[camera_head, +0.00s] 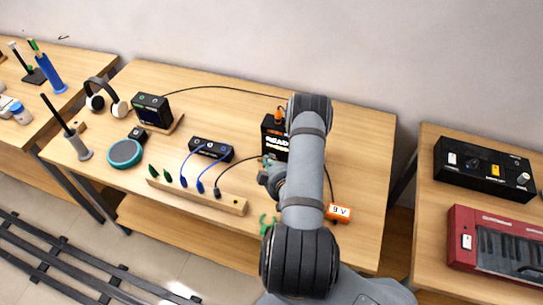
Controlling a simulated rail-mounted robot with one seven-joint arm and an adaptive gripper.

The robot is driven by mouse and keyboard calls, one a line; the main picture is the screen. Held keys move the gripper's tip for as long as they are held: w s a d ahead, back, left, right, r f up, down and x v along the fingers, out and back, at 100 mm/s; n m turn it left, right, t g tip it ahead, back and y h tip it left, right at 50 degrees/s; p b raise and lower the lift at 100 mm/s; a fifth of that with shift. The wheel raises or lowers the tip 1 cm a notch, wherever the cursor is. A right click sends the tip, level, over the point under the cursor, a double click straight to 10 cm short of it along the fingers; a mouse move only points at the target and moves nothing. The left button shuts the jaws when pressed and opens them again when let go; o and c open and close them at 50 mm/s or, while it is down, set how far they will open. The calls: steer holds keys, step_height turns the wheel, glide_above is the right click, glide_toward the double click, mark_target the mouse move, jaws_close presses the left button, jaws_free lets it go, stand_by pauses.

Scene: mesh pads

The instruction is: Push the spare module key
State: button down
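I cannot tell for sure which item is the spare module, and no key is readable at this size. A black box (272,146) with white "READY" lettering and an orange top part stands behind my arm, partly hidden by it. A low black module (209,151) with two blue cables lies left of it. A small black box with a screen (151,111) stands on a wooden base further left. My gripper (266,172) is over the table, just in front of the READY box. It is small and partly covered by my arm, and its finger opening is unclear.
A wooden strip (225,202) with cable plugs and green pegs lies near the front edge. An orange A/B box (339,213) sits right of my arm. A teal disc (124,153), headphones (106,97) and a soldering-iron-like stand (77,142) are at left. The back right tabletop is clear.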

steer(key=shift+s+a, duration=0.1)
steer(key=shift+s, duration=0.15)
steer(key=shift+s+a, duration=0.35)
steer(key=shift+s, duration=0.6)
steer(key=shift+s+a, duration=0.4)
steer(key=shift+s, duration=0.5)
steer(key=shift+s+a, duration=0.35)
steer(key=shift+s, duration=0.6)
